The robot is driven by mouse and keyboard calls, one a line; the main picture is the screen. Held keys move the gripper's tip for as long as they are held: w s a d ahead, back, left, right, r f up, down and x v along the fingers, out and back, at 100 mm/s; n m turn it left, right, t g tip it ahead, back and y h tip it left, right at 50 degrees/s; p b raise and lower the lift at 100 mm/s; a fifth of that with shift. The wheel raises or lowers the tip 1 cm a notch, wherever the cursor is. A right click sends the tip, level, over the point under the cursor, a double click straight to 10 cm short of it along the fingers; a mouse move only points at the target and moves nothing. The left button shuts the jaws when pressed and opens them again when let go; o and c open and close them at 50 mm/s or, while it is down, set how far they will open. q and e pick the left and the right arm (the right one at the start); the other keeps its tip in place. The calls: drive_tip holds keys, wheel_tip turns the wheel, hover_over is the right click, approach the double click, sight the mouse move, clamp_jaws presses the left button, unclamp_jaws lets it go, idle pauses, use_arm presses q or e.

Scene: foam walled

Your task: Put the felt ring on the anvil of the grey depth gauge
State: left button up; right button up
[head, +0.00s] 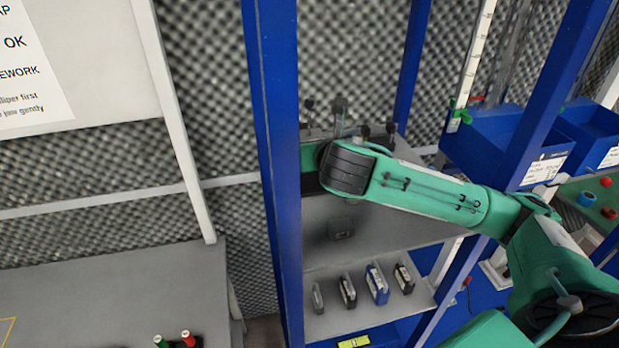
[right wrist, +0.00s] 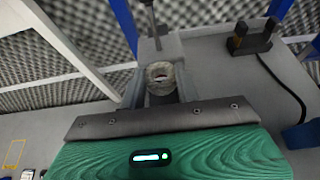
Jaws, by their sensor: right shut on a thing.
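My right gripper (right wrist: 161,84) is shut on the felt ring (right wrist: 161,72), a small pale grey ring held between the two fingertips in the right wrist view. Just beyond the ring is a grey block (right wrist: 168,46) with a thin dark upright rod above it, seemingly part of the grey depth gauge. I cannot tell whether the ring touches the block. In the head view my right arm reaches to the upper shelf, and its gripper and the ring are hidden by the wrist and the blue post. My left gripper is not in view.
A blue post (head: 275,150) stands close to my right wrist. Several dark-knobbed stems rise behind the arm. A black bracket (right wrist: 250,40) with a cable stands right of the block. Several small cases stand on the lower shelf (head: 335,322). Blue bins (head: 500,150) hang at the right.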

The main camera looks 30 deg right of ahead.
sight(312, 189)
wheel_tip(312, 189, down, 12)
drive_tip(key=shift+r, duration=0.2)
drive_tip(key=shift+w+f, duration=0.1)
drive_tip(key=shift+f, duration=0.1)
drive_tip(key=x, duration=0.4)
drive_tip(key=shift+w+r, duration=0.1)
drive_tip(key=shift+r, duration=0.3)
drive_tip(key=shift+f, duration=0.3)
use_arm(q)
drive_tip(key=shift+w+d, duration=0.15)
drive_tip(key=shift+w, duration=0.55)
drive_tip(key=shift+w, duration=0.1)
use_arm(e)
drive_tip(key=o, duration=0.9)
drive_tip(key=shift+f, duration=0.1)
drive_tip(key=shift+o, duration=0.2)
